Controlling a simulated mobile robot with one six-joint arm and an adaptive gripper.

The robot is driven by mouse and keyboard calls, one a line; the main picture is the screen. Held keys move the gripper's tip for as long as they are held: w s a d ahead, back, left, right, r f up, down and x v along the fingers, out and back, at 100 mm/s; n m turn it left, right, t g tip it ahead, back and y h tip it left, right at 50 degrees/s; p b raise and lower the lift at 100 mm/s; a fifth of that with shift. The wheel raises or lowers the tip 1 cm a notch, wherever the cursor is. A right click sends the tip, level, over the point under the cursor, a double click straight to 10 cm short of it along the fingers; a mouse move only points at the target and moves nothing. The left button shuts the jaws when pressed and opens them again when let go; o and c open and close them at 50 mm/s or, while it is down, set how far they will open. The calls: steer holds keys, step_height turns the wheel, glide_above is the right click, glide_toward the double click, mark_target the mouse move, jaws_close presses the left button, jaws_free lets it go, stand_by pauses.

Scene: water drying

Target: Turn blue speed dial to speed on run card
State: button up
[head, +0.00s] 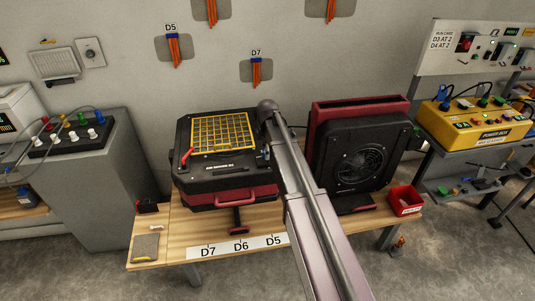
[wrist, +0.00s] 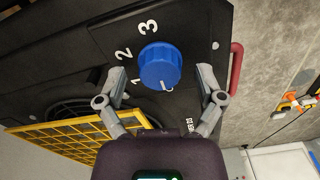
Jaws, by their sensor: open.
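The blue speed dial (wrist: 160,66) sits on a black panel in the wrist view, with white numbers 1, 2 and 3 around its left and upper side. A small white mark shows at its lower edge; I cannot tell where the dial points. My gripper (wrist: 163,82) is open, with one finger on either side of the dial and gaps visible. The run card (head: 441,40) on the back-right board seems to read D3 AT 2 and D4 AT 2. The black air mover (head: 225,178) with a yellow grille stands on the table, partly behind my arm.
A second black fan unit (head: 352,158) with a red top stands right of my arm. A red bin (head: 404,200) is at the table's right end. A D7, D6, D5 label strip (head: 240,246) lies along the front edge. A yellow power box (head: 480,124) stands farther right.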

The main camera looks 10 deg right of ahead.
steer(key=c, duration=1.1)
steer(key=shift+c, duration=0.2)
